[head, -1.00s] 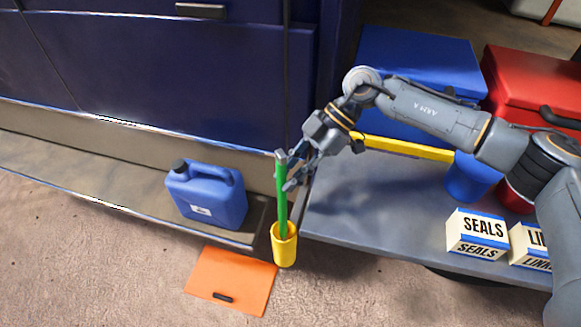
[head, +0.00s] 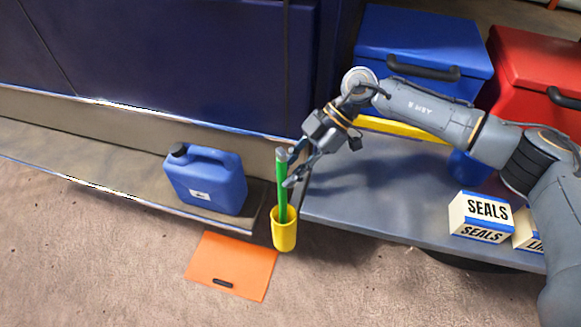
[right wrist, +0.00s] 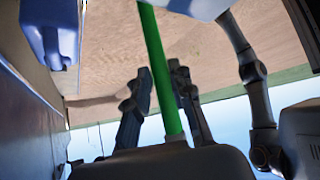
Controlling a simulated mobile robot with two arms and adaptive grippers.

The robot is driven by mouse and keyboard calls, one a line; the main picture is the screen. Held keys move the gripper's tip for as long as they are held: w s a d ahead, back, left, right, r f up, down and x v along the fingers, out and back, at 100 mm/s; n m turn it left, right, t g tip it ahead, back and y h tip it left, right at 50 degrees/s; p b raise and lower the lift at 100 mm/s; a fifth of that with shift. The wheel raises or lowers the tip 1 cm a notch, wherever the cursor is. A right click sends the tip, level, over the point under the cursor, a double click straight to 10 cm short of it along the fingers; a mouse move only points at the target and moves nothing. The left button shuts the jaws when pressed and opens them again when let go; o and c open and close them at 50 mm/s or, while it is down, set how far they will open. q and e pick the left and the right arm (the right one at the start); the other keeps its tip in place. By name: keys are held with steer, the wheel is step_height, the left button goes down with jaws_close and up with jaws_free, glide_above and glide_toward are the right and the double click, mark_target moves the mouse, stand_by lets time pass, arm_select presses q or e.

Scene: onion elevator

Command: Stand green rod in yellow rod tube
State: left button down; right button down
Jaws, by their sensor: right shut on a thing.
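The green rod (head: 281,195) stands nearly upright, with its lower end inside the mouth of the yellow rod tube (head: 284,233). How deep it reaches is hidden by the tube wall. My right gripper (head: 290,168) is shut on the rod near its grey top end. In the right wrist view the rod (right wrist: 160,70) runs between the dark fingers (right wrist: 163,105); the tube cannot be made out there. The tube is at the gap between the low ledge and the grey platform. My left gripper is not in view.
A blue jug (head: 207,182) stands on the ledge left of the tube. An orange panel (head: 235,262) lies on the floor below. On the grey platform (head: 385,215) are a SEALS box (head: 480,218), a blue case (head: 415,45) and a red case (head: 530,75).

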steer(key=c, duration=1.1)
jaws_free()
steer(key=v, duration=1.2)
